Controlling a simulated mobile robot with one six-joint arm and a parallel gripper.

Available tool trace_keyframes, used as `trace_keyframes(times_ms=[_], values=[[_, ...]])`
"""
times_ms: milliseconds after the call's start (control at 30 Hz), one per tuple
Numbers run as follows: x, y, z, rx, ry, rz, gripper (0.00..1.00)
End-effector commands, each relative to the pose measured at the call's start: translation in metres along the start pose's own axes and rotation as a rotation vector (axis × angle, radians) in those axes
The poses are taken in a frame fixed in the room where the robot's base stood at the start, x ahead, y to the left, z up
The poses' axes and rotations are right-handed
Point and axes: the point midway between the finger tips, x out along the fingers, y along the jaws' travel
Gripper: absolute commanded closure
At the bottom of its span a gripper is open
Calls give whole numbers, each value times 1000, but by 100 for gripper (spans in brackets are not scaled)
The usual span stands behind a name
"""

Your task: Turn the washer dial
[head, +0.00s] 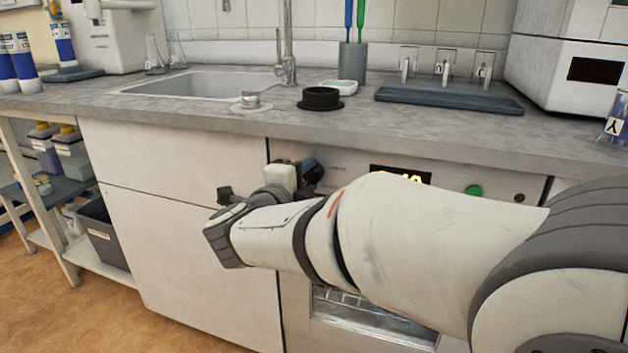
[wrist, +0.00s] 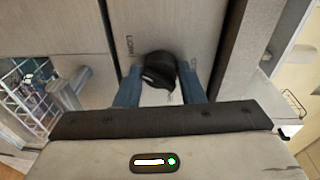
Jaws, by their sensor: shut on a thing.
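The washer (head: 448,183) is built in under the counter, with a lit display (head: 400,174) and a green button (head: 473,190) on its front panel. In the wrist view, the black dial (wrist: 159,66) sits on the light panel (wrist: 185,22), beside small dark lettering (wrist: 129,47). My gripper (wrist: 160,78) is shut on the dial, one blue finger on each side of it. In the head view, my gripper (head: 311,175) is at the left end of the washer panel, and my arm hides much of the washer front. The dial cannot be made out clearly there.
The counter (head: 200,112) above holds a sink (head: 195,82), a black round item (head: 320,98) and a blue-grey tray (head: 450,100). White cabinet fronts (head: 190,240) are to the left. A glass window (head: 370,312) shows low on the washer.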

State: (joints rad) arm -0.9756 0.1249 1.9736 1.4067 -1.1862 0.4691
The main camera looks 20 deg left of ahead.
Motion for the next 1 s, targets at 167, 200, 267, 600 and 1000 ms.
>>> trace_keyframes(times_ms=[167, 200, 267, 600, 1000], values=[[1, -3, -1, 25, 1, -2, 87], [1, -3, -1, 26, 1, -2, 87], [1, -3, -1, 27, 0, -2, 87], [0, -3, 0, 26, -1, -1, 58], [0, -1, 0, 22, -2, 2, 43]])
